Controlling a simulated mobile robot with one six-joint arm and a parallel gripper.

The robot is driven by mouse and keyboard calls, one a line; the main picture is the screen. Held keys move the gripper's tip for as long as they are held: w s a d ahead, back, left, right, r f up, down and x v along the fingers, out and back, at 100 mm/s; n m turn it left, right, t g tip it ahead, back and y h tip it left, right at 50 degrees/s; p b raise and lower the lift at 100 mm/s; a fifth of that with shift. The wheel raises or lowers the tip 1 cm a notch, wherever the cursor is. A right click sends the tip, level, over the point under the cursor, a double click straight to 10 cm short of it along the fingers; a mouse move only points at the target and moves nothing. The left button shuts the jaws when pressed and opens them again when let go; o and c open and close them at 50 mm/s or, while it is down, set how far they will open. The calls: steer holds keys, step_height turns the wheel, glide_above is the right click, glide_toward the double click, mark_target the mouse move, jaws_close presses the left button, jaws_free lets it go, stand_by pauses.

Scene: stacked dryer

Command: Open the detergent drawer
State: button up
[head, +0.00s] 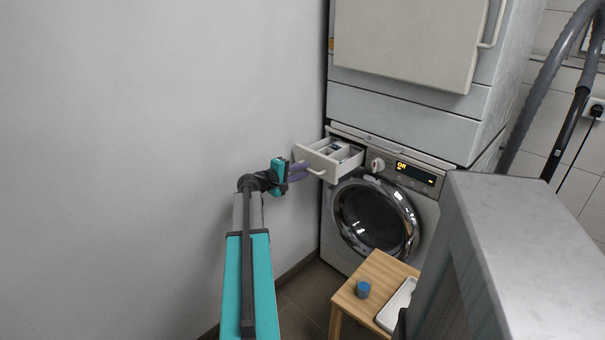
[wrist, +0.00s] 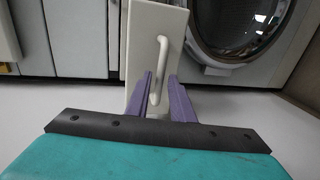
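The detergent drawer (head: 318,163) is pulled out from the upper left of the washing machine, and its inner compartments show from above. Its pale front panel with a bar handle (head: 316,172) faces my gripper (head: 304,171). In the wrist view the drawer front (wrist: 143,40) stands ahead, with the white handle (wrist: 163,50) upright in that picture. My gripper's purple fingers (wrist: 161,80) stand on either side of the handle's lower end. The left finger is close to the handle, and a gap shows by the right finger. The gripper looks open; whether it touches the handle is unclear.
The washing machine's round door (head: 375,215) is shut below the drawer. A dryer (head: 410,45) is stacked above. A wooden stool (head: 352,303) with a blue cap (head: 363,289) and a white tray (head: 397,305) stands in front. A bare wall (head: 150,120) is close on the left.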

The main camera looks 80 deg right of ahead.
steer(key=shift+o, duration=0.5)
steer(key=shift+s, duration=0.1)
steer(key=shift+a, duration=0.1)
steer(key=v, duration=1.3)
steer(key=shift+w+a, duration=0.2)
steer(key=shift+w, duration=0.1)
